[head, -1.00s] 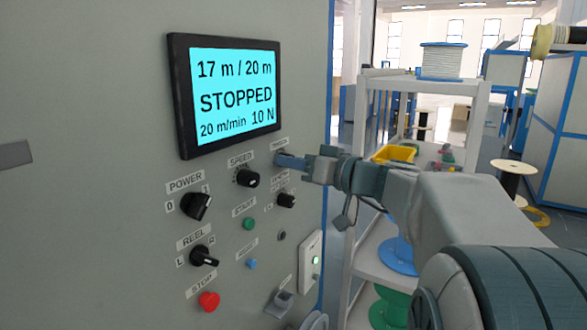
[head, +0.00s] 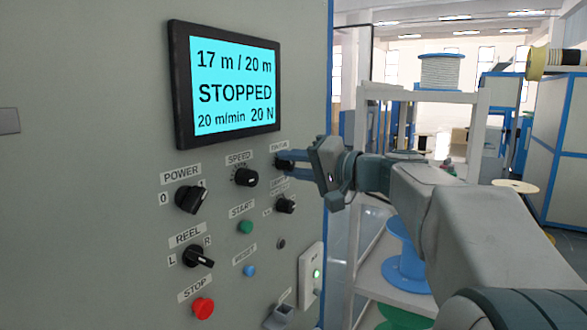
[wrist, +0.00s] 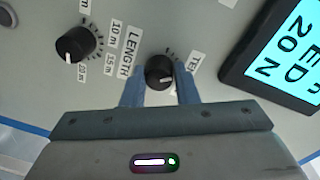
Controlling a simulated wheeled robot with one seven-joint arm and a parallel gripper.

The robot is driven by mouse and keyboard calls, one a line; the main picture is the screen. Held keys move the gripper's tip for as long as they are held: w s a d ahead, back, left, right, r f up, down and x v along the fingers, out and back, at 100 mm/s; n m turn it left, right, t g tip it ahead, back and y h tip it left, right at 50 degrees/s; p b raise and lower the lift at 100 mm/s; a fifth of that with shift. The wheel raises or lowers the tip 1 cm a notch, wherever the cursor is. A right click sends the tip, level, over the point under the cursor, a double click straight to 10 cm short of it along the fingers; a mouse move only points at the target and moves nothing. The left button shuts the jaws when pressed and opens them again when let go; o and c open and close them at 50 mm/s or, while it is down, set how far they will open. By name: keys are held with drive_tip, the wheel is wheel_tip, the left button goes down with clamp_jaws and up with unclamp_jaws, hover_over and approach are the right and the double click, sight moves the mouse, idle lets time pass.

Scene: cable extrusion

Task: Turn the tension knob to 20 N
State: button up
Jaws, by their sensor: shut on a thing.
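The tension knob (wrist: 159,70) is a black dial with a white pointer line, between my gripper's two blue fingers in the wrist view. My gripper (head: 287,164) is shut on it at the panel's right side in the head view, where the fingers hide most of the knob. The display (head: 234,84) reads 17 m / 20 m, STOPPED, 20 m/min and 20 N. Part of the display (wrist: 285,50), with 20 N, also shows at the right of the wrist view.
The length knob (wrist: 76,44) sits close beside my gripper, and below it in the head view (head: 286,205). The speed knob (head: 246,178) is to the left. Power and reel switches, start, reset and red stop buttons (head: 203,308) lie around. A shelf (head: 425,96) stands behind my arm.

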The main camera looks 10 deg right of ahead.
drive_tip(key=shift+m, duration=0.6)
drive_tip(key=o, duration=1)
drive_tip(key=b+v, duration=0.2)
drive_tip(key=v, duration=1.1)
drive_tip(key=shift+s+d, duration=0.3)
drive_tip(key=shift+d, duration=0.05)
